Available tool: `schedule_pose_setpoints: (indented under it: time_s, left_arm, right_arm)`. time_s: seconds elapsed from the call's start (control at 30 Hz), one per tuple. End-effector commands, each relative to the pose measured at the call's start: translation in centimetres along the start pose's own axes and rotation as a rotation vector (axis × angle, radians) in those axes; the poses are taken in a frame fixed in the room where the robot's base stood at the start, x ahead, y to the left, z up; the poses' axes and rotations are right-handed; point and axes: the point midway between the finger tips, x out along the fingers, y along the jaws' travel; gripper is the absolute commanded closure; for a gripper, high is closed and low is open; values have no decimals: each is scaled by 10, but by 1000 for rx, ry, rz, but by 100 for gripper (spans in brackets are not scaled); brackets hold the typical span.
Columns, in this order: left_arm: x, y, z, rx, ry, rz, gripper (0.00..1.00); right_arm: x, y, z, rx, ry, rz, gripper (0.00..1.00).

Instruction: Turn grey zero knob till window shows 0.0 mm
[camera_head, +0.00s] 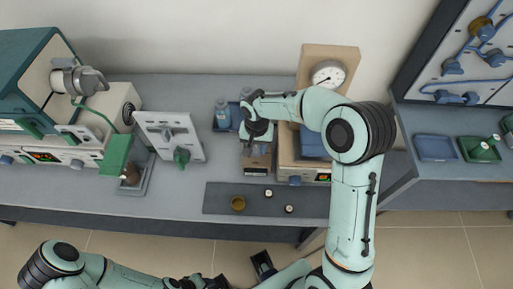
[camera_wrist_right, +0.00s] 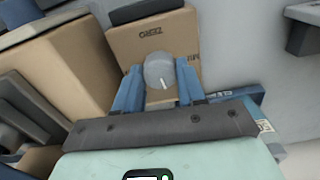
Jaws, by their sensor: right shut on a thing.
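The grey zero knob (camera_wrist_right: 159,71), with a white pointer line, is on the face of a tan box (camera_wrist_right: 188,31) marked ZERO, which appears upside down in the right wrist view. My right gripper (camera_wrist_right: 158,82) has its two blue fingers shut on the knob, one on each side. In the head view my right gripper (camera_head: 256,143) hangs over the small tan box (camera_head: 257,163) and hides the knob. I cannot read any window value. My left arm (camera_head: 110,272) lies low at the front edge of the picture; its finger state is not clear.
A dark mat (camera_head: 218,199) holds small parts. Blue and green trays (camera_head: 435,147) lie far right.

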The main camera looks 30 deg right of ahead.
Motion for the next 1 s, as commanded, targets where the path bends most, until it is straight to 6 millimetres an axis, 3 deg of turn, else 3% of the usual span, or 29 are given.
schedule_pose_setpoints:
  time_s: [0.3,0.77,0.8,0.87,1.0]
  left_arm:
    - [7,-3,1,-1,-3,-1,57]
    - [7,-3,1,-1,-3,-1,57]
    - [7,-3,1,-1,-3,-1,57]
    - [7,-3,1,-1,-3,-1,57]
    - [7,-3,1,-1,-3,-1,57]
  right_arm:
    - [-1,0,0,115,1,0,91]
    - [-1,0,0,132,1,0,91]
    - [-1,0,0,132,1,0,54]
    - [-1,0,0,131,1,-1,35]
    - [-1,0,0,131,0,0,35]
